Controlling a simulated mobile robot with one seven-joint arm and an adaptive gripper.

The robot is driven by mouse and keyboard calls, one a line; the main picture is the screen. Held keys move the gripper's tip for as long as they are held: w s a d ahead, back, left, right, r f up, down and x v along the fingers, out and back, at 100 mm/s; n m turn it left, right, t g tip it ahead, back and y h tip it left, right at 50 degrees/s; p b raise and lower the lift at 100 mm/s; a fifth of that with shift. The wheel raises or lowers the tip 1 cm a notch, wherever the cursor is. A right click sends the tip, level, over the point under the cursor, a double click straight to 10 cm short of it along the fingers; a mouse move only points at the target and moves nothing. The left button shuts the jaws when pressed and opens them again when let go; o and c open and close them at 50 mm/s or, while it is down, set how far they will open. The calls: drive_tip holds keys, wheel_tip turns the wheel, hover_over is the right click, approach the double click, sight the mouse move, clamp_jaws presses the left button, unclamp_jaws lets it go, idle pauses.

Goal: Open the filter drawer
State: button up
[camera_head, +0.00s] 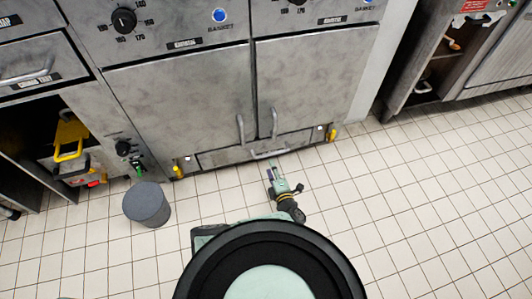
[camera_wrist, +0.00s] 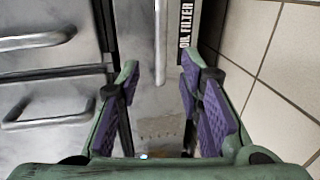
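The filter drawer (camera_head: 225,157) is the low, wide metal front at the base of the fryer cabinet, and it looks shut. Its bar handle (camera_head: 270,154) is on the middle of the front. In the wrist view the drawer front (camera_wrist: 138,45) appears turned on its side, with an "OIL FILTER" label (camera_wrist: 186,25). The handle (camera_wrist: 160,45) runs upright there, in line with the gap between my fingers. My gripper (camera_head: 271,170) is low over the floor just in front of the drawer.
Two cabinet door handles (camera_head: 240,130) (camera_head: 274,122) hang just above the drawer. Yellow valves (camera_head: 178,172) (camera_head: 332,132) sit at its ends. A grey bin (camera_head: 147,204) stands on the floor at left. The tiled floor (camera_head: 430,190) at right is clear.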

sight(267, 154)
drive_tip(key=shift+b+x, duration=1.85)
drive_tip(key=shift+x, duration=2.5)
drive_tip(key=shift+c, duration=0.5)
clamp_jaws()
